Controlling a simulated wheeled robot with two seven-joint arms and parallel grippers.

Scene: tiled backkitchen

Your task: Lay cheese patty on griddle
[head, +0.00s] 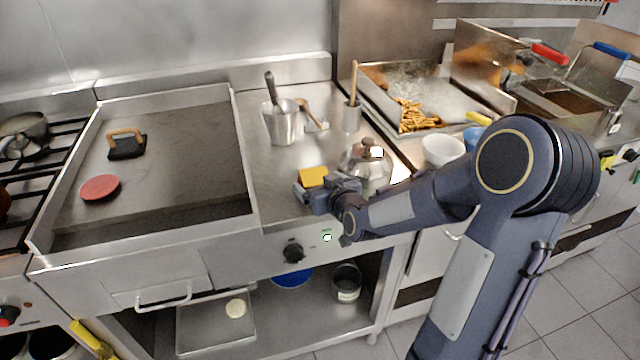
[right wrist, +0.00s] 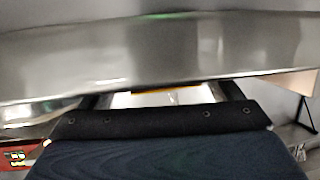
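The cheese patty (head: 313,176), a yellow square slice on top, is at the front of the steel counter right of the griddle. The griddle (head: 190,150) is a wide flat plate with raised steel walls. My right gripper (head: 306,188) is at the cheese patty, its fingers low beside it. In the right wrist view a thin yellow edge of the cheese patty (right wrist: 168,91) shows between the two spread fingers. I cannot tell whether they touch it or whether it is lifted. My left gripper is not in view.
A red round patty (head: 100,188) and a wooden-handled press (head: 127,144) lie on the griddle's left part. The griddle's middle and right are clear.

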